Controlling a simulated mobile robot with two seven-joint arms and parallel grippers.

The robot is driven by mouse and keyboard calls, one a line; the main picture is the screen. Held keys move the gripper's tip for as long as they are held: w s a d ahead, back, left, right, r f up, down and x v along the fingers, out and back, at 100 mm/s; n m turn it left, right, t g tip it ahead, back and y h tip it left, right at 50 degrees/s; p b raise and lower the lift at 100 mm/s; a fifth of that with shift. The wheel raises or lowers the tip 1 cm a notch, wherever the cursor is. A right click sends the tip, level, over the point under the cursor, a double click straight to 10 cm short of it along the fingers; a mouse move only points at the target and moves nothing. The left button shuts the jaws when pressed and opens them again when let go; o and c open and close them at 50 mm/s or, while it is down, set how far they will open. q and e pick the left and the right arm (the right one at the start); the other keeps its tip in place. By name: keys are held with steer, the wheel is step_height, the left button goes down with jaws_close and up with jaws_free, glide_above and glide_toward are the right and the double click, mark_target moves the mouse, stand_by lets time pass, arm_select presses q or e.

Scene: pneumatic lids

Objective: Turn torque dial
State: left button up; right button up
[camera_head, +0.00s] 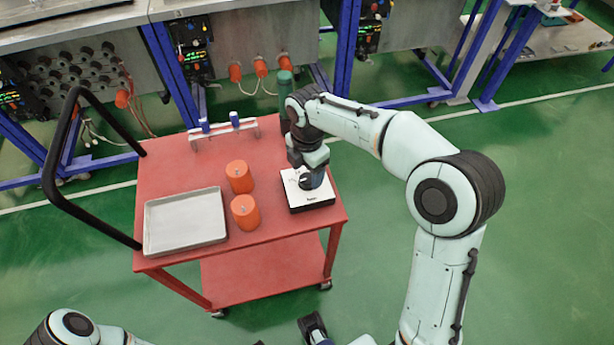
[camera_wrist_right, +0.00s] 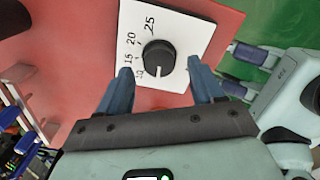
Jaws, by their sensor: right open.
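The torque dial is a black round knob (camera_wrist_right: 158,55) on a white square plate (camera_wrist_right: 182,22), which tops a box (camera_head: 309,200) at the cart's right edge in the head view. The plate reads 10, 15, 20 and 25. The knob's white mark points down in the right wrist view, just off the 10 on the side away from 15. My right gripper (camera_wrist_right: 159,66) is open, pointing down over the dial. Its two fingers appear on either side of the knob, with visible gaps.
The red cart (camera_head: 270,228) carries a metal tray (camera_head: 186,222), two orange cylinders (camera_head: 239,177) (camera_head: 245,212), a rack with blue-topped pieces (camera_head: 222,130) and a green cylinder (camera_head: 285,90) at the back. A black handle (camera_head: 55,150) rises at left. Blue-framed benches stand behind.

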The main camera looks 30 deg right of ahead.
mark_target(307, 181)
steer(key=shift+f, duration=1.4)
steer(key=c, duration=1.1)
steer(key=shift+o, duration=0.2)
steer(key=shift+r+m, duration=0.1)
steer(key=shift+m, duration=0.2)
steer(key=m+p, duration=0.1)
steer(key=m, duration=0.2)
steer(key=shift+m+p, duration=0.7)
steer(key=shift+m, duration=1.5)
